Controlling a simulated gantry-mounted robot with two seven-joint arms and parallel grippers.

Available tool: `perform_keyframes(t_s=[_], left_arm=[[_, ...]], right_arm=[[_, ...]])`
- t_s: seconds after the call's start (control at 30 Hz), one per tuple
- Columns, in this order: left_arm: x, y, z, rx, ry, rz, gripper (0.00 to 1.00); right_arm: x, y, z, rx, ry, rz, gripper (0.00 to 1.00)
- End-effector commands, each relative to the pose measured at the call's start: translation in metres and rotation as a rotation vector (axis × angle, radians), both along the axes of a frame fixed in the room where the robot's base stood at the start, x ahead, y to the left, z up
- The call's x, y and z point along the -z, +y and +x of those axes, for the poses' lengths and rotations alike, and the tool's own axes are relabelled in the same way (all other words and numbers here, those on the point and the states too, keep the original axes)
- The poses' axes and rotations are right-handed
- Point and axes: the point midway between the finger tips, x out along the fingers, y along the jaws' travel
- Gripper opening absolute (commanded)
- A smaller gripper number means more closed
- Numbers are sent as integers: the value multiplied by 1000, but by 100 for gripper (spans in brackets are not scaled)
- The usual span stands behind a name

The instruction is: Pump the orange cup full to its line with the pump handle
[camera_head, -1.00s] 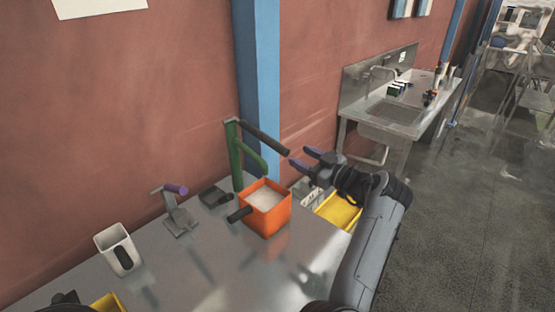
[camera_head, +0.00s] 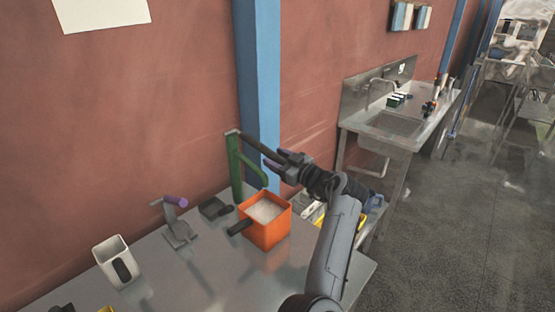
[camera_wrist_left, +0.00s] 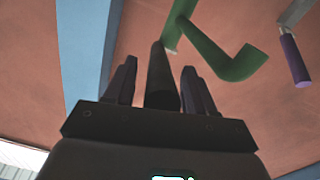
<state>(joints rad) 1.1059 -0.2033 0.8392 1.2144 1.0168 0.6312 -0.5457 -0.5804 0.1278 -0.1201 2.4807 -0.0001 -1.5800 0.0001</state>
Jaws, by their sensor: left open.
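The orange cup (camera_head: 277,232) stands on the metal table beneath the spout of the green pump (camera_head: 235,165) and holds white powder. I cannot make out its line. The dark pump handle (camera_head: 257,145) slopes from the pump top down to the right, toward my left gripper (camera_head: 276,158). In the left wrist view, the handle (camera_wrist_left: 161,82) lies between the two purple fingers of the left gripper (camera_wrist_left: 159,66), which are apart on either side of it. The green pump (camera_wrist_left: 208,48) shows beyond the fingers. The cup is not in the left wrist view. My right gripper is not in view.
On the metal table (camera_head: 205,275), a white cup (camera_head: 113,264), a purple-handled metal device (camera_head: 177,222) and a dark item (camera_head: 213,207) stand to the left. A yellow bin (camera_head: 319,221) is beside my left arm. A blue post (camera_head: 258,80) and the wall stand behind.

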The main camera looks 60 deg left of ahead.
Motion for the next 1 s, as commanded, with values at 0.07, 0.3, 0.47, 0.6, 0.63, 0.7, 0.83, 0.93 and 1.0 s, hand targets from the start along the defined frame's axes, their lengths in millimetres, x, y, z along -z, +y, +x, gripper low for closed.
perform_keyframes(t_s=[0.07,0.3,0.47,0.6,0.63,0.7,0.83,0.93,1.0], left_arm=[[0,1,0,0,0,0,55],[0,1,0,0,0,0,47],[0,1,0,0,0,0,23],[0,1,0,0,0,0,1],[0,1,0,0,0,0,0],[0,1,0,0,0,0,0],[-1,1,-1,-1,0,0,0],[-4,4,-4,-7,-3,-9,0],[-9,8,-9,-17,-8,-23,0]], right_arm=[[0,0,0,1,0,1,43],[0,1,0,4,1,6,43],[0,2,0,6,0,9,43],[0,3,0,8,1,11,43],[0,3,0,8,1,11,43],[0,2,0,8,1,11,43],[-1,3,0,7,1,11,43],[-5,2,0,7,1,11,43],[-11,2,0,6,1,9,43]])
